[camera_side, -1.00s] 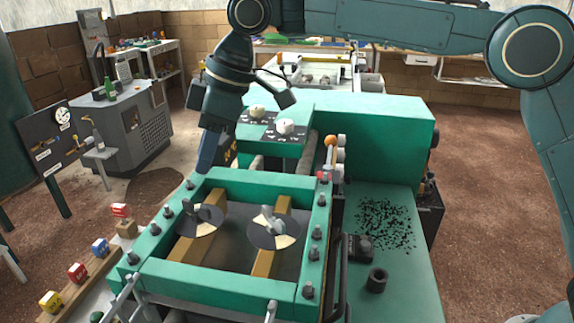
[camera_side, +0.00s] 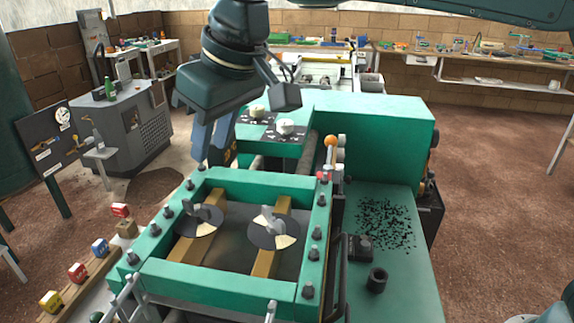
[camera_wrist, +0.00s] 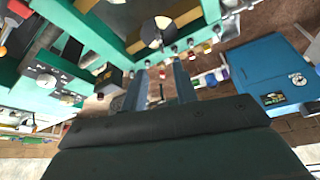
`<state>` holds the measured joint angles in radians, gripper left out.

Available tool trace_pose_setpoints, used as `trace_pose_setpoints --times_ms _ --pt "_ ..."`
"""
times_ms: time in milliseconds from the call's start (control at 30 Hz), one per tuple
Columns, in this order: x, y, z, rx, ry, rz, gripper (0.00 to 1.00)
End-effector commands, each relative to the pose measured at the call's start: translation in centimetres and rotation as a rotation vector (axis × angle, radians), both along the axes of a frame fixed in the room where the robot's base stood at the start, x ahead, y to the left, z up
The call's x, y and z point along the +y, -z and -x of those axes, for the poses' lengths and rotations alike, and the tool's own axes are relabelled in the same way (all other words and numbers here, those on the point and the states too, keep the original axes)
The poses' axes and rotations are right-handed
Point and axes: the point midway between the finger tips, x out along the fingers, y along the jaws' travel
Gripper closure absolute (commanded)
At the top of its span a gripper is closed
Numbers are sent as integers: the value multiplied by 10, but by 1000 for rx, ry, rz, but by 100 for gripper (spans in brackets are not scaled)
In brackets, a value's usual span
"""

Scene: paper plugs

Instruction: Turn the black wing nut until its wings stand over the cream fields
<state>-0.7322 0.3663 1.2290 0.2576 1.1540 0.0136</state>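Two round discs with dark and cream fields lie inside the green frame (camera_side: 225,276). The left disc (camera_side: 196,226) carries a dark wing nut (camera_side: 201,212), seen at an angle; I cannot tell exactly how its wings line up with the cream fields. The right disc (camera_side: 284,241) carries a greyer wing nut (camera_side: 267,219). My gripper (camera_side: 210,160) is behind the frame's far left corner, above and apart from both nuts. In the wrist view my gripper (camera_wrist: 160,70) has its two fingers apart with nothing between them. A disc (camera_wrist: 152,36) shows there near the top.
Bolts (camera_side: 316,233) stand up along the green frame's rim. A panel with white knobs (camera_side: 285,127) and an orange-tipped lever (camera_side: 330,141) stand behind it. Coloured blocks (camera_side: 78,272) line the left side. The air above the discs is clear.

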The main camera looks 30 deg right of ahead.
Motion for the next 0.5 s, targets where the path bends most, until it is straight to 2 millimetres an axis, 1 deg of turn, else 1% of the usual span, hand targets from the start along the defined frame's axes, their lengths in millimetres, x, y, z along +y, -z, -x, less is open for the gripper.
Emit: trace_pose_setpoints --times_ms 267,500 --pt "1 5 -2 1 -1 2 71" --pt "4 24 -9 2 -1 3 71"
